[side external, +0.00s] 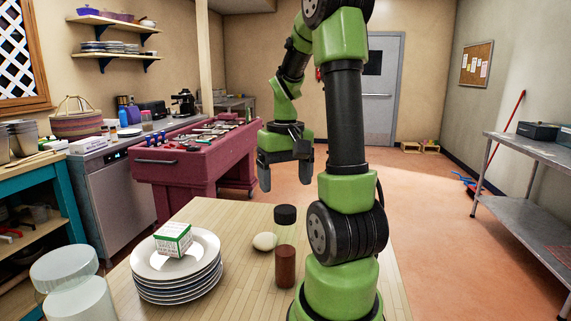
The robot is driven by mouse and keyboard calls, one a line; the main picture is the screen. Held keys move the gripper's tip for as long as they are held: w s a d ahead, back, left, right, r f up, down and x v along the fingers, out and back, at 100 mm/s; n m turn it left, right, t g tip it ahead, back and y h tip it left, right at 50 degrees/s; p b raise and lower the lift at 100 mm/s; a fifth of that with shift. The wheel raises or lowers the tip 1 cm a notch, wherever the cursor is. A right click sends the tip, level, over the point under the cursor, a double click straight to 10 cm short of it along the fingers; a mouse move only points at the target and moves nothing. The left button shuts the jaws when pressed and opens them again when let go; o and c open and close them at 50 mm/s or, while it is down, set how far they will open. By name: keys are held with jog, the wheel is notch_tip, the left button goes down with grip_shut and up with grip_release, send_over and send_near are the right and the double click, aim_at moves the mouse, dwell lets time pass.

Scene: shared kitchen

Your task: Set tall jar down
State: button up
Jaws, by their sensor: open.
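A tall jar (285,233) with a clear, pale body and a black lid stands upright on the light wooden table (215,215). A brown cylinder in front hides its lower part. My gripper (285,181) points down with its two fingers spread and nothing between them. In the picture it is just above the jar's lid, apart from it; how far behind or above the jar it is I cannot tell.
A brown cylinder (286,268) and a pale egg-shaped thing (264,242) are close to the jar. A stack of plates (180,285) with a small white-and-green box (173,239) on top stands to the left. Bare tabletop lies between the plates and jar.

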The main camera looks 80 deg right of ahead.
notch_tip(320, 180, up, 3)
jog(key=shift+f, duration=0.1)
jog(key=w+a+r+n+t+y, duration=0.1)
jog(key=a+r+n+t, duration=0.1)
jog(key=a, duration=0.9)
jog(key=w+a+r+n+t+y, duration=0.1)
jog(key=w+a+r+n+t, duration=0.1)
jog(key=a, duration=0.9)
jog(key=r+n+t, duration=0.1)
jog(key=n+t, duration=0.1)
jog(key=t, duration=0.1)
jog(key=shift+w+a+n, duration=0.15)
jog(key=shift+n, duration=0.25)
